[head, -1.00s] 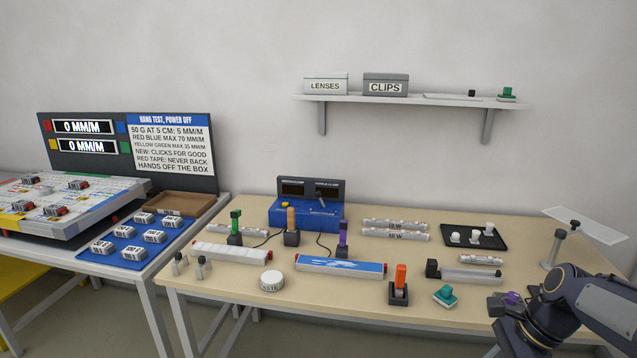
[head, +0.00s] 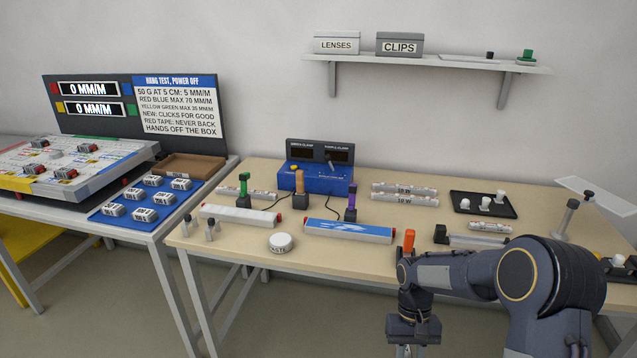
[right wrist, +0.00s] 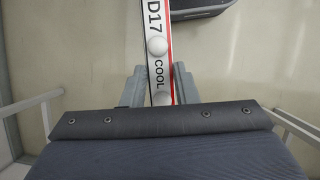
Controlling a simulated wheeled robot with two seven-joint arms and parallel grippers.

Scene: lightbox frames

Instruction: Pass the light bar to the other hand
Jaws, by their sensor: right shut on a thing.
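The light bar (right wrist: 155,30) is a narrow white strip with a red edge, dark "D17" and "COOL" lettering and white domes. It runs up from between the fingers of my right gripper (right wrist: 160,90) in the right wrist view, and the gripper is shut on it. Its lower end is hidden by the gripper body. In the head view my right gripper (head: 405,349) hangs pointing down in front of the table's front edge, mostly cut off by the frame bottom. My left gripper is not in view.
The table (head: 290,262) holds a white bar (head: 240,215), a blue-and-white bar (head: 348,231), a blue clamp box (head: 318,178), a round white tin (head: 281,243) and several coloured tools. A black tray (head: 470,210) stands at the right. Floor space is free before the table.

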